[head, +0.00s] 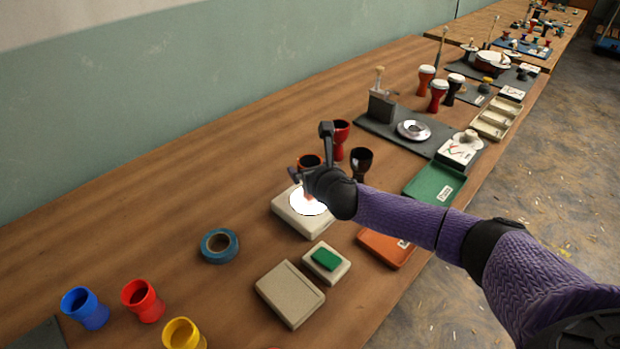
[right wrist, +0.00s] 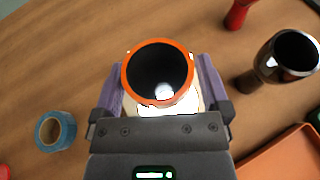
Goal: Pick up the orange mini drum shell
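The orange mini drum shell (head: 309,160) is upright at a pale box (head: 290,213) with a bright white disc (head: 309,206). My gripper hides its middle, and I cannot tell whether its foot rests on the disc. In the right wrist view I look into the dark mouth of the shell, inside its orange rim (right wrist: 127,72). My right gripper (head: 310,178) is at the shell, with its fingers wide apart on either side in the wrist view (right wrist: 160,78). I cannot tell whether they touch it. My left gripper is not in view.
A red goblet shell (head: 341,138) and a dark one (head: 361,162) stand close behind and right. A blue tape roll (head: 219,245), a box with a green pad (head: 326,260), an orange tray (head: 384,248) and a green tray (head: 432,184) lie around. Bare table lies left.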

